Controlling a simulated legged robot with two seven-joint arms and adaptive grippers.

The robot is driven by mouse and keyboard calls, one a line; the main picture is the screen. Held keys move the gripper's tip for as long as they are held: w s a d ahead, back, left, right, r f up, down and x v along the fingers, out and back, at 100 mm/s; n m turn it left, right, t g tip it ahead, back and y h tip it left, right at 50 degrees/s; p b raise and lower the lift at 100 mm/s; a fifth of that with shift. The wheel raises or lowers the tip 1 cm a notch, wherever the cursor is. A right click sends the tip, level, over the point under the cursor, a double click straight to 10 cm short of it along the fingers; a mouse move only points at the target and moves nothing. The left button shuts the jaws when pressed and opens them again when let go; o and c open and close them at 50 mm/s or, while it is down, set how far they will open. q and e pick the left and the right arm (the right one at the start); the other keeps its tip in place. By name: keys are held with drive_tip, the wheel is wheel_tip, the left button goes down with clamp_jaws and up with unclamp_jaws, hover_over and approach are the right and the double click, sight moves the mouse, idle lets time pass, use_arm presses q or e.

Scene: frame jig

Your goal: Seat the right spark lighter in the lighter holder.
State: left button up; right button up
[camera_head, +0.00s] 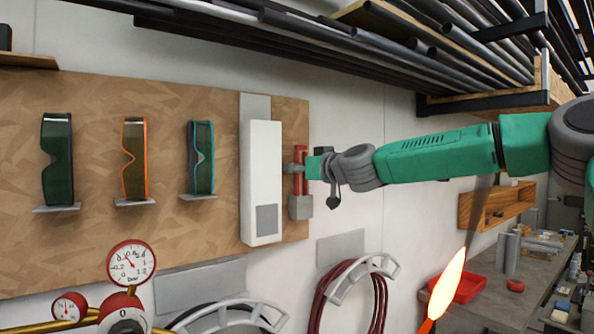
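A red spark lighter (300,184) stands upright at the right edge of the wooden wall board. Its lower end meets a small grey block (300,208), which looks like the lighter holder. I cannot tell how deep it sits in the block. My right gripper (294,168) is at the upper part of the lighter, its grey fingers crossing the red body. The fingers are too small to show whether they are closed on it. My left gripper is not in view. No second lighter can be made out.
A tall white box (262,165) stands just left of the lighter. Safety glasses (201,158) hang further left. Pipe racks (400,40) run overhead. Below are a hose reel (345,283), pressure gauges (131,263), a bright orange flame shape (446,285) and a cluttered bench (492,290).

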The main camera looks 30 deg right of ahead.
drive_tip(key=s, duration=0.7)
drive_tip(key=shift+s+d, duration=0.15)
drive_tip(key=shift+d, duration=0.2)
